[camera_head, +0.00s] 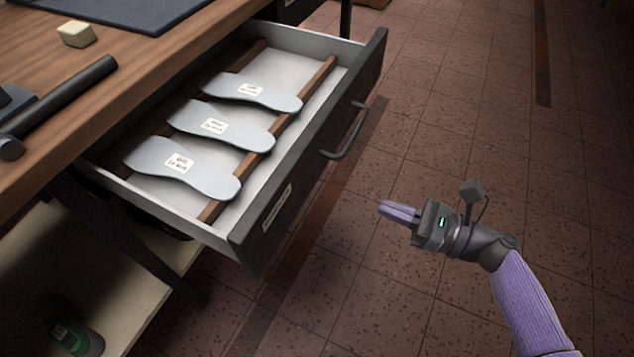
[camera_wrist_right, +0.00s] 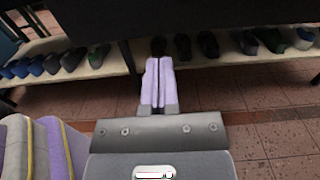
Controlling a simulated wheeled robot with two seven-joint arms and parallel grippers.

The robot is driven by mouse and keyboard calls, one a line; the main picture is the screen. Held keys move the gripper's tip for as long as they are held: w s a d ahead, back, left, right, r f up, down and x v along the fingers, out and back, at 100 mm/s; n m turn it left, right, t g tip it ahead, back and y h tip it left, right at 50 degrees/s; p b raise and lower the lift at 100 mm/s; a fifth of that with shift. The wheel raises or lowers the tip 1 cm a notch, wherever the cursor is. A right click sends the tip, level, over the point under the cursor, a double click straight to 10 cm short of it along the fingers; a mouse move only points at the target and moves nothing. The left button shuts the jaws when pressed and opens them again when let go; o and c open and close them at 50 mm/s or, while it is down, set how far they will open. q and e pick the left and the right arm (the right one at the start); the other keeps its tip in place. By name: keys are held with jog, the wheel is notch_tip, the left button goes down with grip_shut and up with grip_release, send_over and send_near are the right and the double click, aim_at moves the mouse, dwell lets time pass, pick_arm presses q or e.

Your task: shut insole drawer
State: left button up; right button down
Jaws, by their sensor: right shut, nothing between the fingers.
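The insole drawer (camera_head: 258,218) is pulled open from under the wooden workbench in the head view. It has a dark front with a bar handle (camera_head: 345,132) and a small label. Inside lie three grey insoles (camera_head: 183,168) with white labels, resting across two wooden strips. My right gripper (camera_head: 383,209) is shut and empty, in front of the drawer face and to the right of the handle, apart from both. Its lilac fingers also show closed in the right wrist view (camera_wrist_right: 158,82), with a dark panel beyond them. My left gripper is not in view.
The wooden bench top (camera_head: 140,75) carries a pale block (camera_head: 77,34), a dark mat and a black bar tool. A lower shelf (camera_wrist_right: 75,63) holds several shoes in the right wrist view. The tiled floor (camera_head: 470,110) in front of the drawer is clear.

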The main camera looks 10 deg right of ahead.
aim_at(310, 178)
jog(key=b+x, duration=0.2)
jog(key=x, duration=0.9)
jog(key=shift+w+a+b, duration=0.1)
jog(key=shift+a+b, duration=0.05)
jog(key=shift+b, duration=0.15)
jog(key=shift+w+a, duration=0.15)
jog(key=shift+a, duration=0.05)
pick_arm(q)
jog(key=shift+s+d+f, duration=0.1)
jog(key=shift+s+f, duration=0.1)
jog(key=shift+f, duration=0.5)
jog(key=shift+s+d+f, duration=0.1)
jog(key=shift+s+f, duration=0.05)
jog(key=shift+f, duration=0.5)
pick_arm(e)
jog(key=shift+w+a, duration=0.1)
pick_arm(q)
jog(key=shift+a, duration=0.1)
pick_arm(e)
jog(key=shift+w+a, duration=0.1)
jog(key=shift+a, duration=0.05)
